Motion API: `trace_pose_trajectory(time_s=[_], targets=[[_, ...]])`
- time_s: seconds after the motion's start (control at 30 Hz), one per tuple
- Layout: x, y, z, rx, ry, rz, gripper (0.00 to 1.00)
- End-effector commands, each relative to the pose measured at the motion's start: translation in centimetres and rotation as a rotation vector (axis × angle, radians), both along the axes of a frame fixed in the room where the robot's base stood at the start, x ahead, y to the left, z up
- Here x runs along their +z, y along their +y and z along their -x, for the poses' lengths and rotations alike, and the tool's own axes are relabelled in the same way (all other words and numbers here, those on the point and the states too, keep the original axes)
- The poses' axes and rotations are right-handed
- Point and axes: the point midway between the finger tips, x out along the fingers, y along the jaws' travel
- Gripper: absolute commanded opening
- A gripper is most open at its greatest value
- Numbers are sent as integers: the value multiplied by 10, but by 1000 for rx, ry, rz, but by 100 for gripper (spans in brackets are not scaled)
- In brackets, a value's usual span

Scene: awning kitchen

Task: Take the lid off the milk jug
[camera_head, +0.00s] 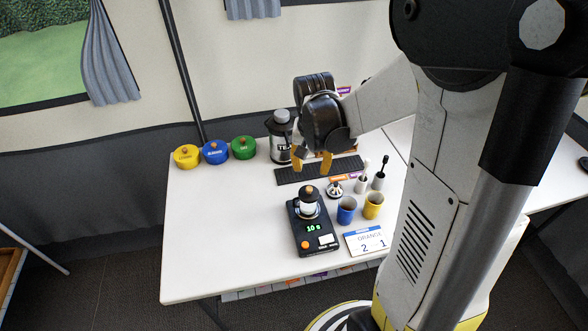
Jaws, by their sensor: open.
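A small white vessel (308,207) with a dark lid (309,192) and an orange knob stands upright on a black scale (328,241). It looks like the milk jug, though I cannot be sure at this size. The lid sits on top of it. My gripper (311,161) is open and empty, its orange fingertips pointing down. In the picture it shows above the lid, in front of the black mat, apart from the vessel.
A grey-topped press pot (280,140) stands behind my gripper. The table's left front is clear.

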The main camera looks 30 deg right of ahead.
Motion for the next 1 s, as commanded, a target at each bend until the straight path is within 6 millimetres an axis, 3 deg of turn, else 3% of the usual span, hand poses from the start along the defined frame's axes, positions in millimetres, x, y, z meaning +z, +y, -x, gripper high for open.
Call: trace_pose_trajectory(time_s=[0.1,0.43,0.7,0.93,0.97,1.0], targets=[[-26,-2,-2,1,0,0,43],[-52,0,-2,3,-1,0,43],[-92,2,-2,2,-1,0,43],[-92,2,-2,3,-1,0,43],[-92,2,-2,3,-1,0,39],[-92,2,-2,3,-1,0,27]])
